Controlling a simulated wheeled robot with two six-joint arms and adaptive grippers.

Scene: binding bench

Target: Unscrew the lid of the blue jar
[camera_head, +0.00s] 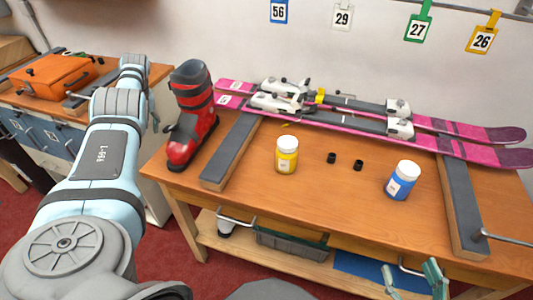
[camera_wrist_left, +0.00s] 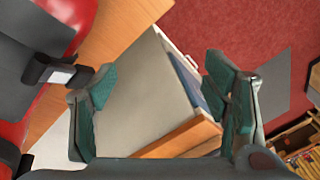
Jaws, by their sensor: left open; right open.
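The blue jar (camera_head: 401,182) stands upright on the wooden bench, right of centre, with its white lid (camera_head: 408,168) on top. A yellow jar (camera_head: 286,158) with a white lid stands to its left. My right gripper (camera_head: 413,273) shows at the bottom edge of the head view, in front of the bench, open and empty, apart from the blue jar. My left gripper (camera_wrist_left: 162,85) is open and empty in the left wrist view, beside the red ski boot (camera_wrist_left: 60,25). In the head view my left arm reaches away on the left, and its fingers do not show clearly.
The ski boot also stands at the bench's left end in the head view (camera_head: 190,112). Pink skis (camera_head: 460,144) lie along the back. Dark-topped bars (camera_head: 232,150) flank the jars. Two small black pieces (camera_head: 358,165) lie between the jars. The front middle of the bench is clear.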

